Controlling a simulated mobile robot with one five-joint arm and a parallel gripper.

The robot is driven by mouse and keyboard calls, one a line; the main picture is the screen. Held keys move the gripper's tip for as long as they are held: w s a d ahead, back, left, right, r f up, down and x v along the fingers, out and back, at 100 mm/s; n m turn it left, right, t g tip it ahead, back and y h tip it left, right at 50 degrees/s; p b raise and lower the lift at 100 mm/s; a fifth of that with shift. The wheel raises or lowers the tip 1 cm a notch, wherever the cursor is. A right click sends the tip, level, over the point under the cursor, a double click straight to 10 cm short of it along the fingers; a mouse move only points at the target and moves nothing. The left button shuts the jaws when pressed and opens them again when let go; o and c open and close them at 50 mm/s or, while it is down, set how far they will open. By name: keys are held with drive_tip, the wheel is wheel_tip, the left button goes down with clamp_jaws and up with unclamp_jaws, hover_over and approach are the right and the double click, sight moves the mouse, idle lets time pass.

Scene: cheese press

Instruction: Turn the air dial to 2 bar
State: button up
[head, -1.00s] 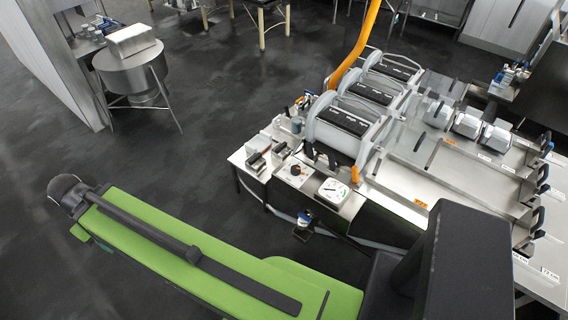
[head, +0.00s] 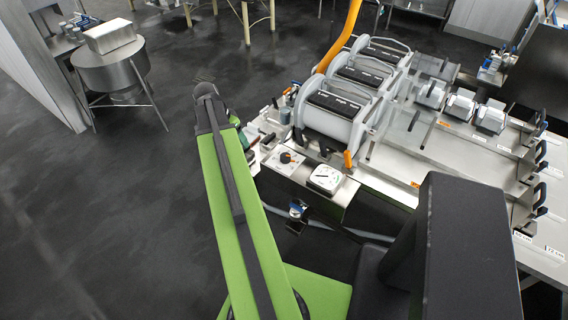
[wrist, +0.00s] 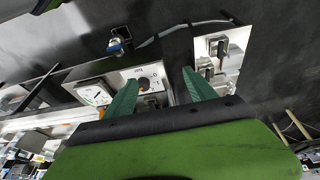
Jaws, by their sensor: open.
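The air dial is a small dark knob (head: 286,157) on a pale panel at the near left end of the press bench. It also shows in the wrist view as a dark knob (wrist: 144,84) with markings around it. The knob shows between the fingers, close to the left one, apparently beyond the tips. In the head view my arm mostly hides the gripper.
Several white press drums (head: 335,118) stand behind the panel, with an orange hose above. A blue-topped fitting (head: 296,210) hangs below the bench front. A steel vat (head: 112,75) stands at the far left. Floor left of my arm is clear.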

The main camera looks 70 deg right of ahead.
drive_tip(key=s+d+f+m+g, duration=0.1)
drive_tip(key=s+d+m, duration=0.3)
drive_tip(key=s+d, duration=0.5)
drive_tip(key=b, duration=1.7)
approach(285, 156)
drive_tip(key=x, duration=0.9)
drive_tip(key=shift+w+d+f, duration=0.15)
drive_tip(key=c, duration=1.3)
drive_tip(key=shift+a, duration=0.2)
drive_tip(key=shift+c, duration=0.3)
drive_tip(key=shift+d, duration=0.1)
